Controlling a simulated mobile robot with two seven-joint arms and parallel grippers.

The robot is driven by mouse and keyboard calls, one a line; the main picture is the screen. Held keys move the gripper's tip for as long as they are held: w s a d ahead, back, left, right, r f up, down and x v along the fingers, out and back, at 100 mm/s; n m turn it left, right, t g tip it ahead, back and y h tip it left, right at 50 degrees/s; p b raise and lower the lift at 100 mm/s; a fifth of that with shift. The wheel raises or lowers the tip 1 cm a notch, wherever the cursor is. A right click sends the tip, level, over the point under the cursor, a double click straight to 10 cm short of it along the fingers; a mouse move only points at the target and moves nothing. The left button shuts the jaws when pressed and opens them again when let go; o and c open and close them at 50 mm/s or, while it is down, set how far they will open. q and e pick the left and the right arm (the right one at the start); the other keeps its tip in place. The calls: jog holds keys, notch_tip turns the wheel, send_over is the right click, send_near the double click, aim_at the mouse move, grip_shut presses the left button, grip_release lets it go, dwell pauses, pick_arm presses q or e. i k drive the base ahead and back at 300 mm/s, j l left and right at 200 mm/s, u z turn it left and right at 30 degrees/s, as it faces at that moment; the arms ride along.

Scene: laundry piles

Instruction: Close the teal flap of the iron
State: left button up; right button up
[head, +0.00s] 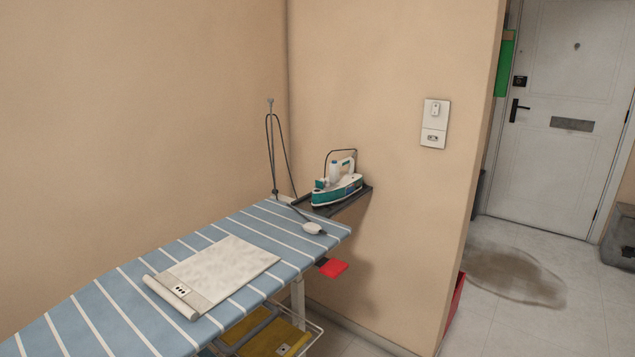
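A white and teal iron (337,188) sits on a dark rest (350,200) at the far end of the ironing board, close to the wall. Its teal parts are at the front tip and along the base. The flap is too small here to tell whether it is open or shut. Neither of my grippers shows in the head view.
The ironing board (95,318) has a blue striped cover. Floor (540,325) is open at right.

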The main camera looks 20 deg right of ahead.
aim_at(319, 184)
jog(key=i+l+u, duration=0.2)
jog(key=l+u, duration=0.15)
jog(key=l, duration=0.85)
jog(key=i+l+u, duration=0.1)
jog(key=l+u, duration=0.3)
jog(key=l, duration=0.8)
jog(key=l+u, duration=0.15)
jog(key=l, duration=0.25)
jog(key=k+l+u, duration=0.1)
jog(key=l, duration=0.3)
jog(key=k+l+u, duration=0.15)
jog(key=l, duration=0.2)
jog(key=l+u, duration=0.1)
jog(key=l, duration=0.3)
jog(key=k+l+u, duration=0.15)
jog(key=l, duration=0.2)
jog(key=k+l+u, duration=0.1)
jog(key=l, duration=0.3)
jog(key=k+l, duration=0.1)
jog(key=l, duration=0.25)
jog(key=k+l, duration=0.1)
jog(key=l, duration=0.25)
jog(key=k+l+u, duration=0.1)
jog(key=l, duration=0.25)
